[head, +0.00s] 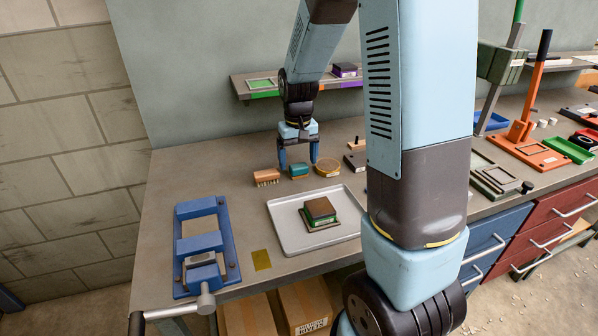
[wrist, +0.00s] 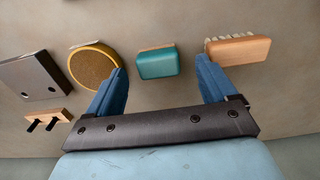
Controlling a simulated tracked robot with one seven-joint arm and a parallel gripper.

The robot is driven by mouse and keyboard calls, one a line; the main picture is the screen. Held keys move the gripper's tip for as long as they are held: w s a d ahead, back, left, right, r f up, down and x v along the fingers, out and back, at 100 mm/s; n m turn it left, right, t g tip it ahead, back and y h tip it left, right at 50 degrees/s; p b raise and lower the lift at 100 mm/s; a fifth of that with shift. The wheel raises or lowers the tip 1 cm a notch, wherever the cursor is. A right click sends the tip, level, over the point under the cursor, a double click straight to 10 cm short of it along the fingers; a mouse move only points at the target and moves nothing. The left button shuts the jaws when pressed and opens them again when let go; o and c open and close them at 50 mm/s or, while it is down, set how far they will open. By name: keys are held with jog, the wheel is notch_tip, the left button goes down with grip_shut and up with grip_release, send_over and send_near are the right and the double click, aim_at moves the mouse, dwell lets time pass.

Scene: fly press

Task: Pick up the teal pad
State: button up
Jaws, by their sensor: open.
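The teal pad (wrist: 158,64) is a small rounded block with a tan layer along one edge, lying on the bench. In the head view the teal pad (head: 299,171) sits between a brush and a round tin. My gripper (wrist: 164,75) is open and empty, with its two blue fingers pointing toward the pad, one on either side of it in the picture. In the head view my gripper (head: 298,163) is at the pad, its fingers reaching down. I cannot tell how far the fingertips are above the bench.
A wooden brush (wrist: 238,50) and a round tan-topped tin (wrist: 95,67) lie close on either side of the pad. A dark plate (wrist: 32,76) is beyond the tin. A grey tray (head: 283,222) with a stacked block and a blue vise (head: 206,243) stand nearer.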

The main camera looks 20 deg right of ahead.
aim_at(299, 166)
jog(key=shift+d+f, duration=0.1)
jog(key=shift+f, duration=1.7)
jog(key=shift+c, duration=0.3)
jog(key=c, duration=1.1)
jog(key=shift+o, duration=0.2)
jog(key=shift+r, duration=0.1)
